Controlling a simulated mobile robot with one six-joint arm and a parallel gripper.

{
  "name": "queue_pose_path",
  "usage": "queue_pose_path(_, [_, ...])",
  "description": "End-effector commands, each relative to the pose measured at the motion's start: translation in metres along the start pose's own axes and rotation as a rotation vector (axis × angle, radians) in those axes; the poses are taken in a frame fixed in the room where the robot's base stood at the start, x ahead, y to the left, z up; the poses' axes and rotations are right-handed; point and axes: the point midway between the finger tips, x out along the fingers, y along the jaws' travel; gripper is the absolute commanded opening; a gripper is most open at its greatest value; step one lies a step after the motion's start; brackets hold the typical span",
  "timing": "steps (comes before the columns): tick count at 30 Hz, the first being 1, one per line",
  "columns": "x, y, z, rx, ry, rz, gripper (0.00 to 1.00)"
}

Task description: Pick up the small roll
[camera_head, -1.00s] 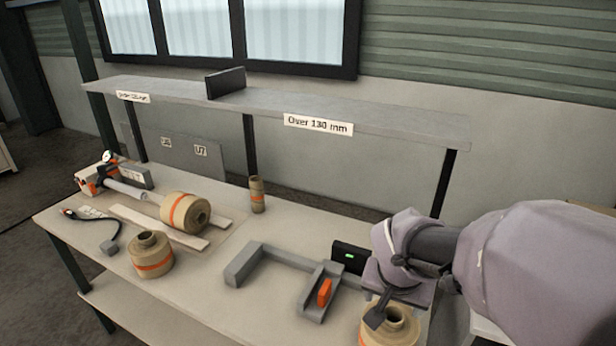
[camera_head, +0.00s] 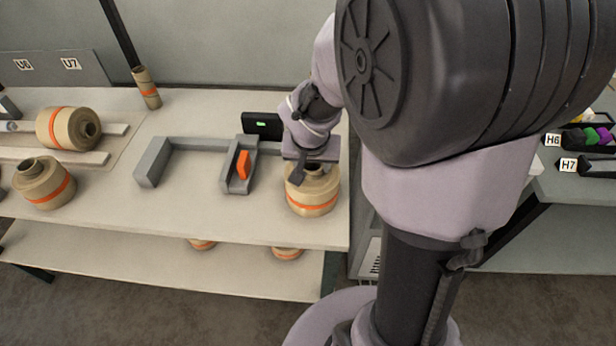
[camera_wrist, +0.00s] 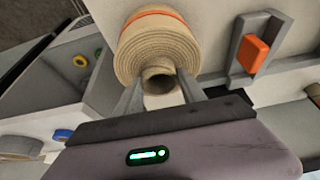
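A tan roll (camera_head: 312,194) with an orange band and a narrower protruding core stands upright near the right end of the table. My gripper (camera_head: 306,172) points down over its top. In the wrist view, my gripper's (camera_wrist: 160,82) two fingers lie on either side of the core of the roll (camera_wrist: 157,45). I cannot tell whether the fingertips touch the core or stand just clear of it. A thin, narrow roll (camera_head: 148,88) stands at the table's back. A wide roll (camera_head: 68,128) lies on pale rails, and another (camera_head: 42,183) stands at the left front.
A grey angled stop (camera_head: 152,162) and a grey holder with an orange block (camera_head: 240,166) are left of the gripper. A small black display (camera_head: 262,125) with a green light stands behind. More rolls sit on the lower shelf (camera_head: 180,262). Another bench with bins (camera_head: 590,168) is at right.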

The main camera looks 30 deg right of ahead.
Motion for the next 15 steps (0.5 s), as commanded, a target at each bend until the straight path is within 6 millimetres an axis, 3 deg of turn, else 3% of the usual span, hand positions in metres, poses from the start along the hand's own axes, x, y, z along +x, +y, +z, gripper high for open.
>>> queue_pose_path(1, [-0.0001,0.0,0.0001,0.0,0.0,0.0,0.36])
queue_pose_path(6, [-0.0001,0.0,0.0002,0.0,0.0,0.0,0.03])
queue_pose_path(7, [-0.0001,0.0,0.0002,0.0,0.0,0.0,0.0])
queue_pose_path(15, [-0.0005,-0.0002,-0.0005,0.0,0.002,-0.001,0.0])
